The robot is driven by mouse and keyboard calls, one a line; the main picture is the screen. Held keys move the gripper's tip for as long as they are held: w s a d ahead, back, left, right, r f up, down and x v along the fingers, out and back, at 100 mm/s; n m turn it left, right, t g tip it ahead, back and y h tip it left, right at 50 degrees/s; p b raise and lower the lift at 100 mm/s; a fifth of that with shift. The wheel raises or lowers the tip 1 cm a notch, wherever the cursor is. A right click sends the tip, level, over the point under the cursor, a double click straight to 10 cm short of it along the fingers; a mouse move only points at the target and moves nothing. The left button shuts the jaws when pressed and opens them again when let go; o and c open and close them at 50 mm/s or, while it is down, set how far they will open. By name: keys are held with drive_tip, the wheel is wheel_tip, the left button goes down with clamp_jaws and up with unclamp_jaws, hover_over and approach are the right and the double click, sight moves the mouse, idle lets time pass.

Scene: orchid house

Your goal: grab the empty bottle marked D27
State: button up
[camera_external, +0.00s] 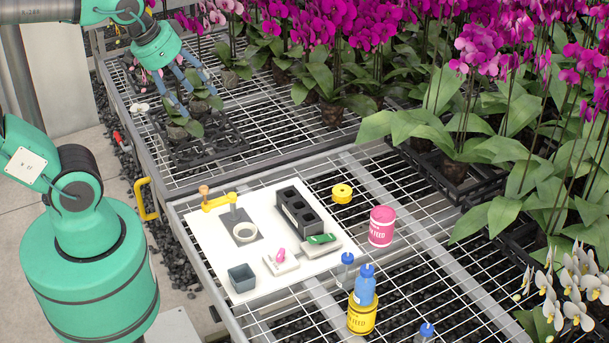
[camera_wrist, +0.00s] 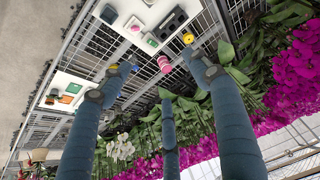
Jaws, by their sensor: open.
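Three bottles with blue caps show in the external view: a clear-looking one (camera_external: 346,272) on the wire bench, a blue one (camera_external: 365,290) on or just behind a yellow tin (camera_external: 361,318), and another clear-looking one (camera_external: 425,338) cut off by the bottom edge. I cannot read D27 on any of them. My gripper (camera_external: 195,98) is open and empty at the upper left, over the small potted plants and far from the bottles. In the wrist view its spread fingers (camera_wrist: 157,82) hide part of the bench near the yellow tin.
A white board (camera_external: 225,278) holds a black block (camera_external: 303,215), a grey cup (camera_external: 242,278) and small tools. A pink tin (camera_external: 382,226) and a yellow round item (camera_external: 342,193) stand beside it. Orchids (camera_external: 470,50) crowd the right.

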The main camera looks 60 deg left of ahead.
drive_tip(key=w+d+f+m+g, duration=0.1)
drive_tip(key=w+d+f, duration=0.15)
drive_tip(key=w, duration=0.35)
drive_tip(key=w+d+f+g, duration=0.1)
drive_tip(key=w+d+f, duration=0.15)
drive_tip(key=w, duration=0.35)
drive_tip(key=m+g+b, duration=0.2)
drive_tip(key=m+g, duration=0.1)
drive_tip(key=m, duration=0.1)
hover_over(347, 254)
wheel_tip(347, 254, down, 31)
drive_tip(key=shift+a+r, duration=0.15)
drive_tip(key=shift+r, duration=0.05)
drive_tip(key=shift+f, duration=0.25)
drive_tip(key=shift+f, duration=0.1)
drive_tip(key=shift+f+b, duration=0.8)
drive_tip(key=shift+f, duration=3.4)
